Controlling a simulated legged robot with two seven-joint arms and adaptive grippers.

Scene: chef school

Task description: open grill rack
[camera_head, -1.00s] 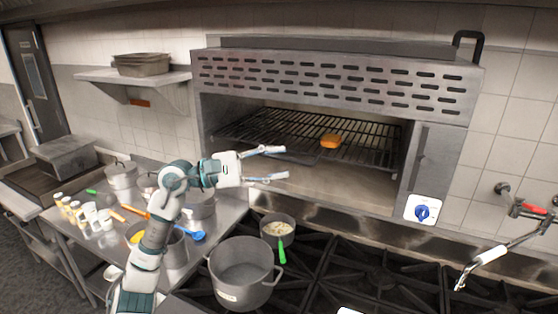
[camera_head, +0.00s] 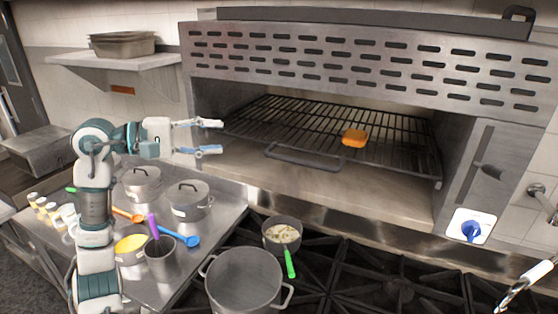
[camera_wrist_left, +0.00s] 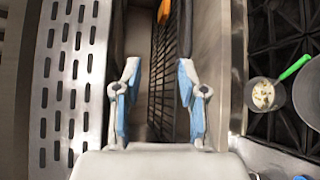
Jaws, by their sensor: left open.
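The grill rack (camera_head: 400,138) is a dark wire grid inside the open grill oven, with a dark handle (camera_head: 305,160) along its front edge. A piece of orange-brown food (camera_head: 354,137) lies on it. In the left wrist view the rack (camera_wrist_left: 170,75) runs lengthwise ahead, between my fingers in the picture. My left gripper (camera_head: 209,137) is open and empty, left of the handle near the oven's front left corner, apart from the handle in the head view. Its fingers also show in the left wrist view (camera_wrist_left: 157,97). My right gripper is not in view.
The left table holds lidded pots (camera_head: 189,200) and utensils. A blue knob (camera_head: 471,230) is on the oven's lower right. A faucet (camera_head: 525,285) is at right.

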